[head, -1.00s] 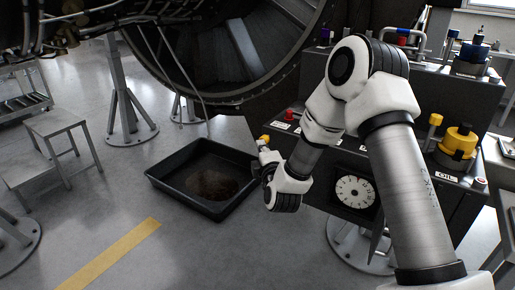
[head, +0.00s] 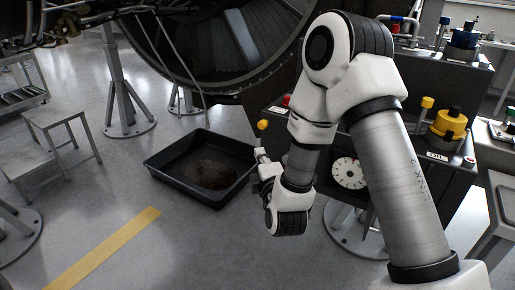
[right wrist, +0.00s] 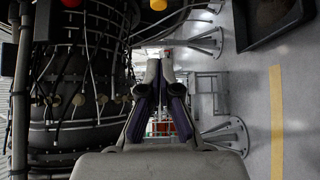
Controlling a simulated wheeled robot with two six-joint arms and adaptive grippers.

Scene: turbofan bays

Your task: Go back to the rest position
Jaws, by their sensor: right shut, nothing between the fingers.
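My right arm comes in from the lower right of the head view, bends at a white elbow and hangs down in front of the dark equipment panel. My right gripper (head: 260,157) is small and partly hidden behind its own wrist, close to the right edge of the drain tray. In the right wrist view the two fingers of the gripper (right wrist: 160,60) are together with nothing between them. They touch nothing that I can see. My left gripper is in neither view.
The black tray (head: 165,176) with a dark stain lies on the floor. The large engine casing (head: 225,92) stands behind it. The panel carries a dial (head: 349,173) and a yellow cap (head: 450,122). A step stool (head: 50,120) stands left. Floor around the yellow stripe (head: 105,249) is clear.

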